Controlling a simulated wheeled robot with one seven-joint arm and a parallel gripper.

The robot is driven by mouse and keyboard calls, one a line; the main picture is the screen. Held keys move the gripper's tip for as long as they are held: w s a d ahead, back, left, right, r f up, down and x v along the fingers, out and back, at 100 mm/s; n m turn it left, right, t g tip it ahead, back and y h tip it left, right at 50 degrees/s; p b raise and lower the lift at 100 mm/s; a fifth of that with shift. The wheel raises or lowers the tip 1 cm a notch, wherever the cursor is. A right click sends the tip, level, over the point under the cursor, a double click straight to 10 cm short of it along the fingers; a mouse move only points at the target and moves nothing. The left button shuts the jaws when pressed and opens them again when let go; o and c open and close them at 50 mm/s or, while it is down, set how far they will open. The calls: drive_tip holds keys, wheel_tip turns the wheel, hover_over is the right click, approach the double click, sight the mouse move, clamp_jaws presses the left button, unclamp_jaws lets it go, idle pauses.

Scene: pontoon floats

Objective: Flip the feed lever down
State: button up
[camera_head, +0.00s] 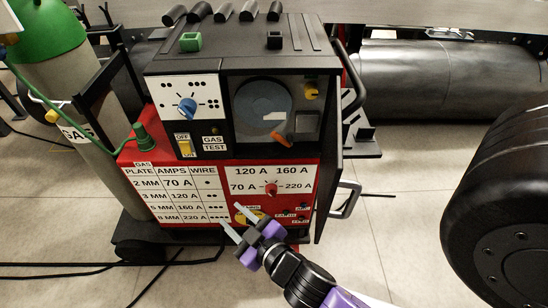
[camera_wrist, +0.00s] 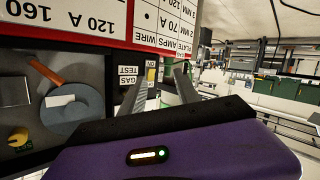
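The feed lever appears to be the orange lever (camera_head: 283,140) in the dark recess of the welding machine (camera_head: 230,130), at the lower edge of the grey-blue spool (camera_head: 263,104). It lies slanted, its right end a little lower in the head view. In the wrist view, where the machine appears upside down, the orange lever (camera_wrist: 47,73) is at the left beside the spool (camera_wrist: 72,108). My gripper (camera_head: 231,216) is open and empty, low in front of the red panel, below and left of the lever. Its two fingers (camera_wrist: 158,82) are apart in the wrist view.
A green-topped gas cylinder (camera_head: 75,100) stands left. A large black wheel (camera_head: 505,190) stands farther right, with floor between.

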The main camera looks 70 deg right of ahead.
drive_tip(key=w+d+f+m+g+h+b, duration=0.1)
drive_tip(key=w+d+f+g+h+b, duration=0.2)
drive_tip(key=d, duration=0.6)
drive_tip(key=m+g+h+b, duration=0.4)
drive_tip(key=m+g+h, duration=0.1)
drive_tip(key=g+h, duration=0.35)
approach(279, 141)
drive_tip(key=d, duration=0.4)
drive_tip(key=shift+y, duration=0.25)
drive_tip(key=shift+w+d+r+p, duration=0.1)
drive_tip(key=shift+w+d+p, duration=0.1)
drive_tip(key=shift+d, duration=0.95)
drive_tip(key=shift+w+d+p, duration=0.15)
drive_tip(key=shift+d+p, duration=0.1)
drive_tip(key=shift+d, duration=0.9)
drive_tip(key=shift+w+d+p, duration=0.15)
drive_tip(key=shift+d+p, duration=0.05)
drive_tip(key=shift+d, duration=0.95)
clamp_jaws()
